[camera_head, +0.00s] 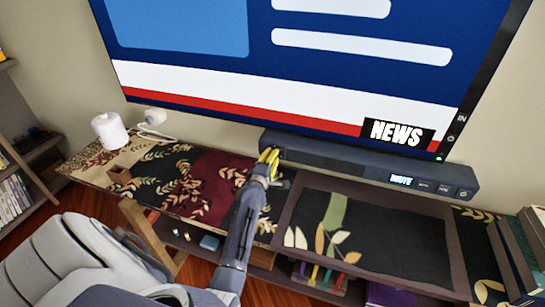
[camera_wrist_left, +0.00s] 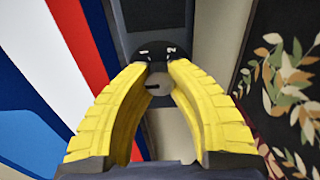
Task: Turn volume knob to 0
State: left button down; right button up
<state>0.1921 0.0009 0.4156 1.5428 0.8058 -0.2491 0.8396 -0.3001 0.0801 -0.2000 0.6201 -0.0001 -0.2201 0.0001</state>
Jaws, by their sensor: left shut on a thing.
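The volume knob (camera_wrist_left: 160,84) is a small round grey dial with a dark pointer mark, seen in the left wrist view. Small white marks show on the dark face above it. The knob is at the left end of the dark soundbar (camera_head: 335,167) under the television. My left gripper (camera_head: 269,156) has yellow fingers; in the left wrist view (camera_wrist_left: 160,70) they are closed around the knob, one on each side. In the head view the fingers largely hide the knob. The soundbar's lit display (camera_head: 401,181) appears to read MUTE. My right gripper is not in view.
The television (camera_head: 290,60) stands just above the soundbar. The soundbar's right end has several buttons (camera_head: 444,189). A white cylinder (camera_head: 110,130) and a small white device (camera_head: 153,118) are at the left. Books (camera_head: 515,255) stand at the right. The patterned cabinet top is mostly clear.

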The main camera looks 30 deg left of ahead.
pick_arm(q)
jog(key=shift+d, duration=0.1)
jog(key=c, duration=1.1)
grip_release()
jog(key=v, duration=1.2)
